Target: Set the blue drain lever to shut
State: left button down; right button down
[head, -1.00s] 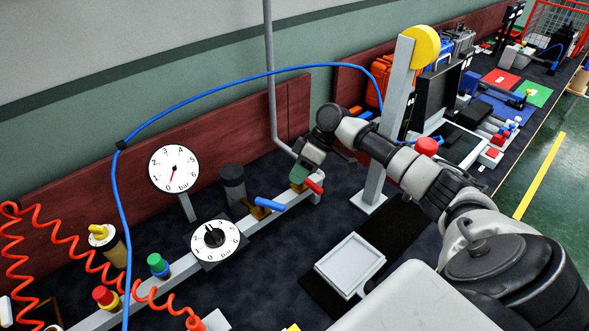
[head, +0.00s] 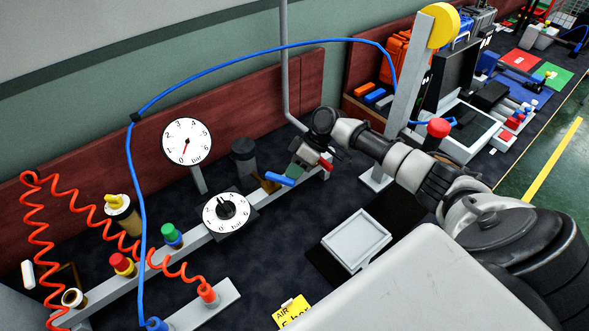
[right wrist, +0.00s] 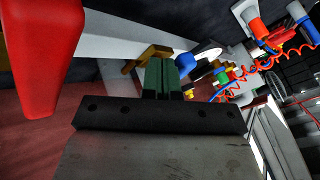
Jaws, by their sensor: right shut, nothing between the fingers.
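The blue drain lever (head: 280,180) sticks out from a brass-coloured mount (head: 268,186) on the grey rail in the head view, sloping down to the right. My right gripper (head: 293,172) is shut and empty, its green fingertips just above and beside the lever's outer part. I cannot tell whether they touch it. In the right wrist view the shut fingers (right wrist: 161,78) point at the rail, with a brass mount (right wrist: 147,58) behind them and a blue part (right wrist: 187,67), probably the lever, just right of the tips. My left gripper is not in view.
A red lever (head: 326,162) is close beside my right gripper; it looms large in the wrist view (right wrist: 42,55). A dial (head: 226,212), gauge (head: 187,142) and dark cylinder (head: 243,158) stand to the left. A grey tray (head: 356,240) lies in front.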

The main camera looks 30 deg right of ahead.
aim_at(291, 181)
jog(key=shift+s+a+m+p, duration=0.1)
jog(key=shift+s+m+p, duration=0.05)
jog(key=shift+m+p, duration=0.2)
jog(key=m+t+p, duration=0.1)
jog(key=s+a+m+p, duration=0.1)
jog(key=p, duration=0.1)
jog(key=m+t+h+p, duration=0.1)
jog(key=shift+s+a+r+m+t, duration=0.15)
jog(key=shift+s+a+m+t, duration=0.15)
jog(key=shift+s+m, duration=0.1)
jog(key=shift+s+a+p, duration=0.1)
jog(key=shift+a+p, duration=0.05)
jog(key=shift+p, duration=0.2)
jog(key=shift+a, duration=0.1)
dwell(0.4)
